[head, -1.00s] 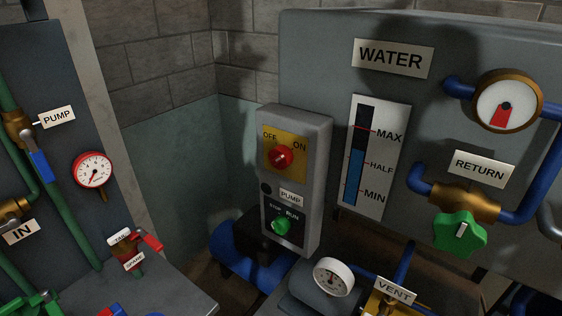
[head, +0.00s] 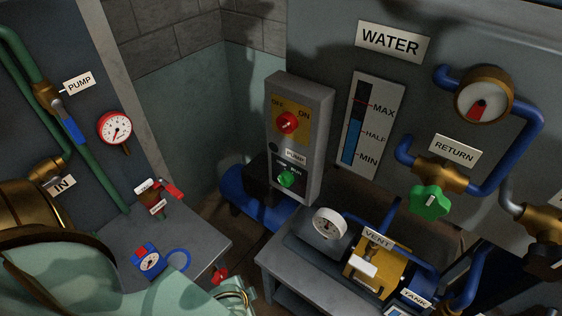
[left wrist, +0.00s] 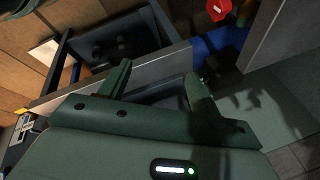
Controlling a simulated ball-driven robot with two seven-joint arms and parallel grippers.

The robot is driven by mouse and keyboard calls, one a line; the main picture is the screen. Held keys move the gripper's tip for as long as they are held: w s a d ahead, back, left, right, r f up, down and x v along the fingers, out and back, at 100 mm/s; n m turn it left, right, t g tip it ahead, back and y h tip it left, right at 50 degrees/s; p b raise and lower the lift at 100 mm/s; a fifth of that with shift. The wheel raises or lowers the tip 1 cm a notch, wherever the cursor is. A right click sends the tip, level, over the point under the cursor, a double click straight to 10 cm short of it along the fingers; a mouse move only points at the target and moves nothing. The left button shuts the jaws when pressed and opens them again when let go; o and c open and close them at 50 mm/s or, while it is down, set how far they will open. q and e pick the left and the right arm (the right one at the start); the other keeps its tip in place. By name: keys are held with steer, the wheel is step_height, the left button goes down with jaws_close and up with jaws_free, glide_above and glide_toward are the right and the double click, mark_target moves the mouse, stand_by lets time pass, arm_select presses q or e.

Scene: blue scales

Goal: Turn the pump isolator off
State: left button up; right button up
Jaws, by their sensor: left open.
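The pump isolator is a red rotary knob (head: 288,122) on a yellow plate marked OFF at left and ON at right. It sits on the upper face of a tall grey control box (head: 315,140). Its pale mark appears turned toward ON, though it is small. A green STOP/RUN knob (head: 286,177) is below it, by the PUMP label. My left arm fills the lower left of the head view. In the left wrist view my left gripper (left wrist: 158,70) is open, with nothing between its dark green fingers. No gripper touches the isolator.
A blue pump (head: 240,195) lies by the box's base. A grey bench (head: 205,240) with a blue-red gauge stands left of it. A low table (head: 275,262) holds a white gauge and the brass VENT block. The WATER panel with green RETURN valve (head: 430,202) stands right.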

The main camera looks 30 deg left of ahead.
mark_target(281, 129)
arm_select(q)
steer(key=w+a+r+m+t+y+p, duration=0.2)
steer(key=a+r+m+t+p, duration=0.3)
steer(key=r, duration=0.9)
steer(key=w+a+r+m+t+y, duration=0.1)
steer(key=w+a+r+m+t, duration=0.15)
steer(key=r+m, duration=0.75)
steer(key=w+a+r+m+t+y+p, duration=0.2)
steer(key=w+a+r+t+p, duration=0.15)
steer(key=r, duration=1.45)
steer(key=d+f+m+t+h, duration=0.1)
steer(key=d+m+h, duration=0.25)
steer(key=m, duration=0.45)
steer(key=d+m+t+h, duration=0.2)
steer(key=d+m+h, duration=0.1)
steer(key=m+h, duration=0.3)
steer(key=shift+m+y, duration=0.7)
steer(key=shift+y, duration=0.15)
steer(key=w+p, duration=0.1)
steer(key=w, duration=0.3)
steer(key=w+p, duration=0.2)
steer(key=w, duration=0.3)
steer(key=w+p, duration=0.1)
steer(key=w, duration=0.4)
steer(key=shift+w+d+f+p, duration=0.1)
steer(key=shift+w+d+p, duration=0.1)
steer(key=shift+d+p, duration=0.2)
steer(key=shift+w, duration=0.4)
steer(key=c, duration=1)
